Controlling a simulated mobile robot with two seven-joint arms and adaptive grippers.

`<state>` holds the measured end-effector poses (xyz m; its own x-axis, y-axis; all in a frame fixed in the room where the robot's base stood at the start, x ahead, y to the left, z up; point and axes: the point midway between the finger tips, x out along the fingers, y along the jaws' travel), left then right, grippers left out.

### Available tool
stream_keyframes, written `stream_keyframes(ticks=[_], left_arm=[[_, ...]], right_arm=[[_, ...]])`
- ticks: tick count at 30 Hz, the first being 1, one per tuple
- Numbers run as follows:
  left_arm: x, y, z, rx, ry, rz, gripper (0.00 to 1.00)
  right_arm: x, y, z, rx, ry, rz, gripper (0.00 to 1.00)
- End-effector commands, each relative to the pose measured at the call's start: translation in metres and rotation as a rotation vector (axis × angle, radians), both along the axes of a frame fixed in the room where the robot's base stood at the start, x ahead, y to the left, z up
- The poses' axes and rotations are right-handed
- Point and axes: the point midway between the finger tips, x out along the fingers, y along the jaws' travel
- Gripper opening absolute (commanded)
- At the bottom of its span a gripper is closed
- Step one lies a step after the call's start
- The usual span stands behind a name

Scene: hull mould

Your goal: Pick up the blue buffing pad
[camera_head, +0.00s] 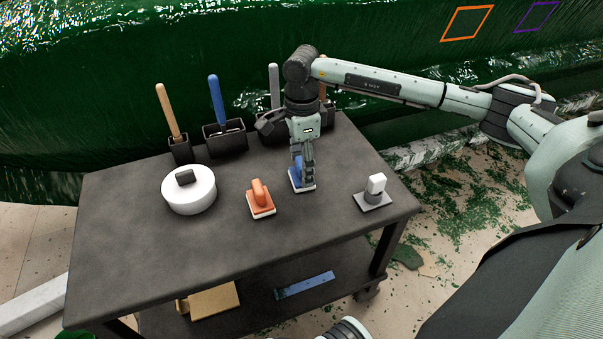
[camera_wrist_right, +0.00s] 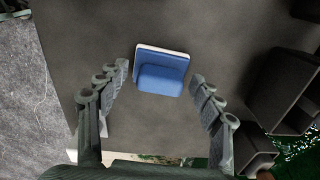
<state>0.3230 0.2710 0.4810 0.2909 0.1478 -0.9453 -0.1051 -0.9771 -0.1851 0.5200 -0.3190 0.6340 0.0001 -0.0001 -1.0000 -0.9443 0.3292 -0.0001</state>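The blue buffing pad (camera_head: 296,175) lies on the dark cart top, partly hidden behind my right gripper in the head view. In the right wrist view the pad (camera_wrist_right: 162,73) shows a blue body with a raised grip on a white base. My right gripper (camera_head: 307,180) points down at the pad. In the right wrist view its fingers are open, one on each side of the pad with a gap on both sides. How high the fingertips are above the cart top is hard to tell. My left gripper is out of view.
On the cart (camera_head: 130,240) stand an orange pad (camera_head: 260,199), a grey pad with a white grip (camera_head: 375,193) and a white round tub (camera_head: 189,190). Dark holders with handled tools (camera_head: 224,135) line the back edge by the green hull. The front left cart top is clear.

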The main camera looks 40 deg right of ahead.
Motion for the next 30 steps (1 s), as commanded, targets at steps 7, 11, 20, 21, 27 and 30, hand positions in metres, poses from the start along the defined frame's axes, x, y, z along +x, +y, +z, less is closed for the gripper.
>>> stream_keyframes(ticks=[7, 11, 20, 21, 27, 30], left_arm=[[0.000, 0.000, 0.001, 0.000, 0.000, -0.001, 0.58], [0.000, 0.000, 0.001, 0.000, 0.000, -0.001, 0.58], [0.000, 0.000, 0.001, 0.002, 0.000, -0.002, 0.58], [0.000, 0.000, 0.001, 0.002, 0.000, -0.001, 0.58], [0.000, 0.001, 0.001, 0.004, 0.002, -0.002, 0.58], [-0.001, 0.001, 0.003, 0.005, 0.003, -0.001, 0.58]], right_arm=[[0.000, 0.000, 0.000, 0.000, 0.000, 0.000, 0.33], [0.000, 0.000, 0.000, 0.001, 0.000, 0.000, 0.16], [0.000, 0.000, 0.002, 0.001, -0.001, 0.000, 0.12], [0.001, 0.000, 0.004, 0.000, -0.002, 0.000, 0.12], [0.001, 0.000, 0.023, 0.001, -0.003, 0.001, 0.12], [0.001, 0.000, 0.042, 0.001, -0.004, 0.001, 0.12]])
